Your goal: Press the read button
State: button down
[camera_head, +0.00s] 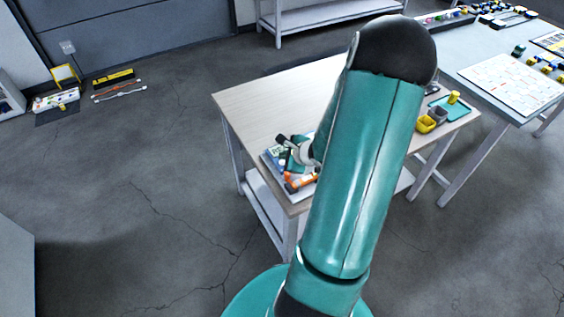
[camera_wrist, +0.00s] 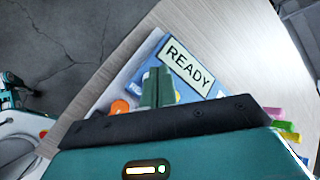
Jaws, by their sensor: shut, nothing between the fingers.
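A blue device (camera_wrist: 192,68) with a light label (camera_wrist: 187,66) reading READY lies on the wooden table in the wrist view. In the head view the device (camera_head: 271,160) is small and partly covered by my arm. My gripper (camera_wrist: 157,74) is shut and empty, with its teal fingertips over the device, just left of the label. In the head view my gripper (camera_head: 285,153) is at the device too. I cannot tell whether the fingertips touch it. I cannot make out the read button; my fingers may hide it. An orange part (camera_wrist: 119,107) shows left of my fingers.
The wooden table (camera_head: 262,103) is bare behind the device. Yellow and grey bins (camera_head: 426,124) and a teal tray (camera_head: 463,108) are at its right. Green and pink tabs (camera_wrist: 284,126) show at the wrist view's right. A second table (camera_head: 470,62) stands at the upper right.

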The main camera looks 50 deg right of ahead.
jog(key=shift+f, duration=0.2)
dwell(0.5)
jog(key=shift+f, duration=0.25)
jog(key=shift+f, duration=0.4)
dwell(0.6)
jog(key=shift+r, duration=0.85)
jog(key=shift+r, duration=2.5)
